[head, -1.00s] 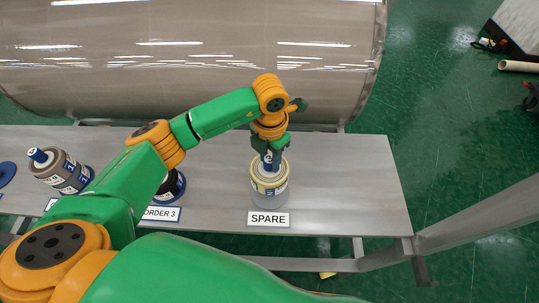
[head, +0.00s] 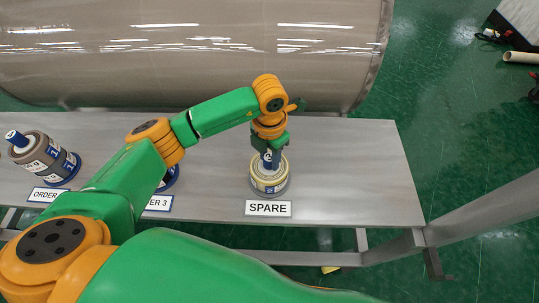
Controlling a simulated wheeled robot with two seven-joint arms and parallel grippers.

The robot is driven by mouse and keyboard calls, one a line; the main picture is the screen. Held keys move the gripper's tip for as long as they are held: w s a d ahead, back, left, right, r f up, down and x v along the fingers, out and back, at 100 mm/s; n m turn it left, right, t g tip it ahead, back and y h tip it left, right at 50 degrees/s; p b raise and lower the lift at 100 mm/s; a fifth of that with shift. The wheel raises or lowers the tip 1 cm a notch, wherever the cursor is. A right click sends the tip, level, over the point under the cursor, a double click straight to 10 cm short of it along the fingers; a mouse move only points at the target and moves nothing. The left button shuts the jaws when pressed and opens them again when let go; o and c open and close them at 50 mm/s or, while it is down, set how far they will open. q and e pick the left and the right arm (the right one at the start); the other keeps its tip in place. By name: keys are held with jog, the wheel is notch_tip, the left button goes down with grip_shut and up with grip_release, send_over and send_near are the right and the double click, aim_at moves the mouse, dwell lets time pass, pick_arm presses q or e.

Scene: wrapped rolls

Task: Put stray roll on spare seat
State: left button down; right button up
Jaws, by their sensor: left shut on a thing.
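The stray roll (head: 269,180) is a short pale, yellow-rimmed roll with a blue and white label band and a blue core (head: 268,160). My left gripper (head: 270,152) points down from above and is shut on the core. The roll is upright over the grey round spare seat (head: 270,197), just behind the SPARE sign (head: 268,208). Only a thin strip of the seat shows below the roll. I cannot tell whether the roll rests fully on it. My right gripper is not in view.
A brown-grey roll on a blue core (head: 45,158) stands at the left behind an ORDER sign (head: 47,195). My left arm mostly hides the ORDER 3 place (head: 170,180). A large shiny cylinder (head: 180,50) lies behind the grey bench (head: 360,180). The bench's right end is clear.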

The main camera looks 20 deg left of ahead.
pick_arm(q)
jog(key=shift+c, duration=2.2)
grip_release()
notch_tip(320, 180, up, 7)
jog(key=shift+r+b, duration=0.1)
jog(key=shift+b, duration=0.75)
